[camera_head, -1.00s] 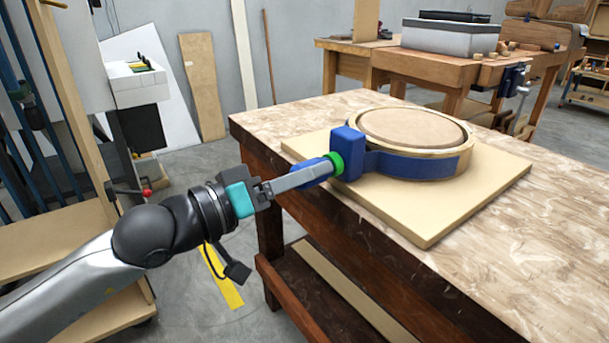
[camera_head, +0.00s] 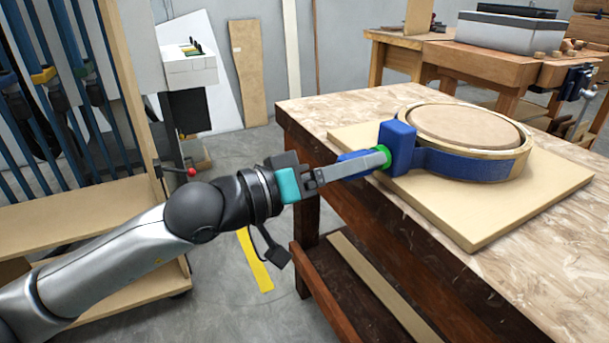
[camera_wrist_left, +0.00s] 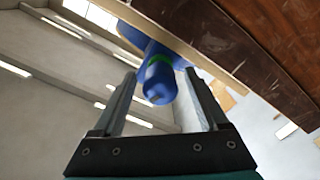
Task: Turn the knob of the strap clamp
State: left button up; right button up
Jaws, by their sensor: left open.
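The strap clamp has a blue block (camera_head: 398,146) and a blue strap (camera_head: 462,164) around a round wooden ring (camera_head: 490,148) on a board. Its knob has a green collar (camera_head: 381,152) and a blue handle sticking out past the table edge. My left gripper (camera_head: 380,160) reaches in from the left, open, and a grey finger partly hides the handle and collar. In the left wrist view the knob's blue handle (camera_wrist_left: 160,82) lies between the two spread fingertips, with no clear contact. My right gripper is not in view.
A light board (camera_head: 450,215) lies under the ring on the wooden workbench (camera_head: 540,270). A shelf rack with blue clamps (camera_head: 95,100) stands at the left. Another bench (camera_head: 400,50) stands behind. Floor is free between rack and workbench.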

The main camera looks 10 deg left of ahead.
pick_arm(q)
jog(key=p+v, duration=0.4)
jog(key=v, duration=1.1)
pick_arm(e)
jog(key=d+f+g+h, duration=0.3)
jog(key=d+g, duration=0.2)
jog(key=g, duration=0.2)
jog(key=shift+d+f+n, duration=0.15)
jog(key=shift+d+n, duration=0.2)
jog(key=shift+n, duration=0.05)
pick_arm(q)
jog(key=shift+a, duration=0.1)
